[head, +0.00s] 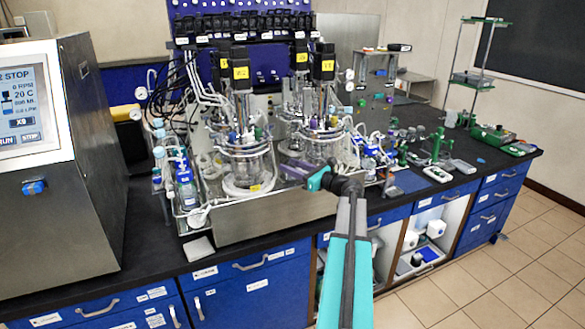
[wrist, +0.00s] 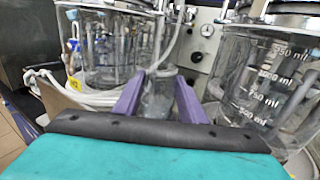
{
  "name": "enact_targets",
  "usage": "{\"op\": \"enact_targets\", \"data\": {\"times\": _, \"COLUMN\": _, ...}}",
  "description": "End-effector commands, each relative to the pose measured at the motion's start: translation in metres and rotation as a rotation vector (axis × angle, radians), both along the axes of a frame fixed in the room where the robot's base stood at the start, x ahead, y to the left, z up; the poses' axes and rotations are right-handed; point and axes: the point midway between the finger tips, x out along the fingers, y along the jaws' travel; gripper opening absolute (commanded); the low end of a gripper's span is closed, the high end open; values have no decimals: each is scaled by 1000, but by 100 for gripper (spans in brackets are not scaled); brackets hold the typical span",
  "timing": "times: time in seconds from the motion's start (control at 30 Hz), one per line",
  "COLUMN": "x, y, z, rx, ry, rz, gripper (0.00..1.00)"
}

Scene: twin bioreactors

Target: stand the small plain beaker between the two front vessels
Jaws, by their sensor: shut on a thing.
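The two front vessels are large glass jars with metal heads. The left one (head: 243,165) has a white hose around its base, and it also shows in the wrist view (wrist: 105,50). The right one (head: 318,145) appears in the wrist view (wrist: 265,80) with volume marks. My gripper (wrist: 158,88) has purple fingers shut on the small plain beaker (wrist: 158,98), which is clear glass and upright between the vessels in the wrist view. In the head view my gripper (head: 294,172) is at the front of the vessels; the beaker is hard to make out there. Whether its base touches the tray is hidden.
A metal tray (head: 290,215) holds the vessels, with tubing around them. Blue-capped bottles stand at its left (head: 185,180) and right (head: 372,160). A control unit with a screen (head: 60,150) stands far left. Green-based lab stands (head: 432,155) are on the bench to the right.

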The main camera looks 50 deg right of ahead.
Motion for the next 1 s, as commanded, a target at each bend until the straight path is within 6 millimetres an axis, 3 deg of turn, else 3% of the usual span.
{"op": "enact_targets", "data": {"times": 0.57, "x": -1, "y": -1, "z": -11, "rx": 0, "ry": 0, "rz": -1, "gripper": 11}}
{"op": "enact_targets", "data": {"times": 0.6, "x": -1, "y": -1, "z": -11, "rx": 0, "ry": 0, "rz": -1, "gripper": 42}}
{"op": "enact_targets", "data": {"times": 0.7, "x": -1, "y": -1, "z": -11, "rx": 0, "ry": 0, "rz": -1, "gripper": 56}}
{"op": "enact_targets", "data": {"times": 1.0, "x": -1, "y": -1, "z": -10, "rx": 0, "ry": 0, "rz": -2, "gripper": 56}}
